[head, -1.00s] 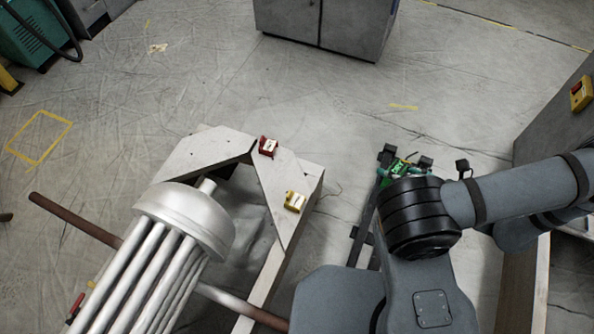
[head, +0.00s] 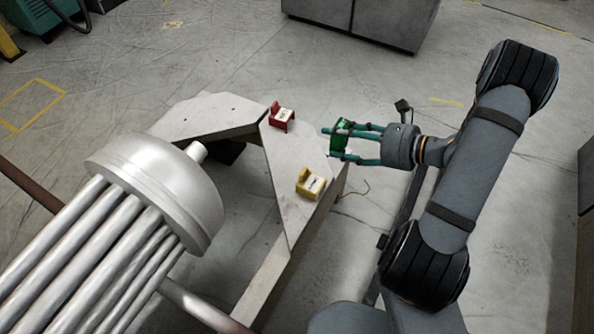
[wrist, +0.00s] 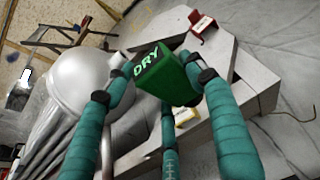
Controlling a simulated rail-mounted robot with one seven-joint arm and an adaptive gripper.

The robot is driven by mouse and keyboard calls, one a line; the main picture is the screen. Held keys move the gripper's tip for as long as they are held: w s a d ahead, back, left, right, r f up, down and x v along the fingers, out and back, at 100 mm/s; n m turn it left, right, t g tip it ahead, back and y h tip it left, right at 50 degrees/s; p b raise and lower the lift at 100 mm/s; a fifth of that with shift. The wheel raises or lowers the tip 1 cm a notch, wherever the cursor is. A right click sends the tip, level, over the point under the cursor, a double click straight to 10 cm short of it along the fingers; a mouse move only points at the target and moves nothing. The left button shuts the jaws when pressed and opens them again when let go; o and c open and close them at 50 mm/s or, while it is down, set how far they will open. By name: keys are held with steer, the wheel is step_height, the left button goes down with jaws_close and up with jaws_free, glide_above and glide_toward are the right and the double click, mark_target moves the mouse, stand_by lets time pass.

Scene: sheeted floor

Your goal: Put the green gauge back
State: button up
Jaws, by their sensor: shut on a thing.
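The green gauge (head: 341,135) is held between the teal fingers of my gripper (head: 338,143), at the right end of the pale angled bench top (head: 284,205).
A large silver domed vessel with a bundle of tubes (head: 155,190) stands at the left of the bench. A grey cabinet (head: 360,22) is at the back. Bench top between the red and yellow blocks is bare. A thin cable (head: 357,190) lies near the bench's right edge.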

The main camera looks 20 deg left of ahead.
steer(key=shift+a+f+b, duration=0.6)
steer(key=shift+a+f, duration=0.3)
steer(key=shift+a, duration=0.2)
steer(key=w+a+f+b, duration=0.1)
steer(key=a+f+b, duration=0.1)
steer(key=a+f, duration=0.1)
steer(key=w+a+f+b, duration=0.2)
steer(key=a+f+b, duration=0.1)
steer(key=a+f, duration=0.1)
steer(key=w+a+f+b, duration=0.2)
steer(key=a+f+b, duration=0.1)
steer(key=f, duration=0.1)
steer(key=shift+w+a, duration=0.2)
steer(key=shift+a, duration=0.1)
steer(key=shift+r, duration=0.2)
steer(key=shift+f, duration=0.2)
steer(key=o, duration=1.2)
steer(key=shift+o, duration=0.2)
